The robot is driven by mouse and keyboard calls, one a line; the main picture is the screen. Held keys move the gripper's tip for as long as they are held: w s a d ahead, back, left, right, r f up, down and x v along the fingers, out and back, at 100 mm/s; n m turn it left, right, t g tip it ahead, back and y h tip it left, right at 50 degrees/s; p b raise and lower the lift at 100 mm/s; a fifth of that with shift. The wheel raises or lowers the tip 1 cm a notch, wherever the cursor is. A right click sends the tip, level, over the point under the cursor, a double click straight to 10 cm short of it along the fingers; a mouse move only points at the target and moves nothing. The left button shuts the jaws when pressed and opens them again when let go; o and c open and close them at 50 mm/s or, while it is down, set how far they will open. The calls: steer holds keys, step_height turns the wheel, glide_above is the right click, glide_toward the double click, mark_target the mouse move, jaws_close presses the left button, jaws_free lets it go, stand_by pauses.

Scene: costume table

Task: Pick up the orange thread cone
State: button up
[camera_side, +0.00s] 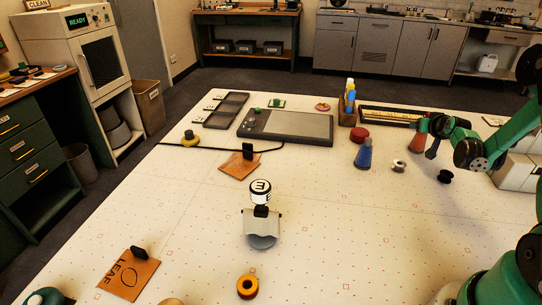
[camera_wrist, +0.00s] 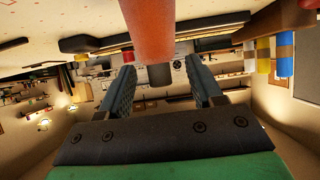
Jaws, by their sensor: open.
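The orange thread cone (camera_side: 416,144) stands upright on the table at the right in the side view, partly hidden by my gripper (camera_side: 428,136). My gripper is open, held low and close beside the cone with its fingers pointing left. In the wrist view the cone (camera_wrist: 148,28) is large at the top centre. There it shows just past the fingertips of my open gripper (camera_wrist: 160,67), roughly in line with the gap. Nothing is held. I cannot tell whether a finger touches the cone.
A blue cone (camera_side: 364,154), a pale spool (camera_side: 399,166) and a black spool (camera_side: 445,176) stand near the orange cone. The table's front right is clear.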

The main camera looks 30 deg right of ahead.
steer(key=shift+x, duration=0.9)
jaws_close()
steer(key=shift+r, duration=0.1)
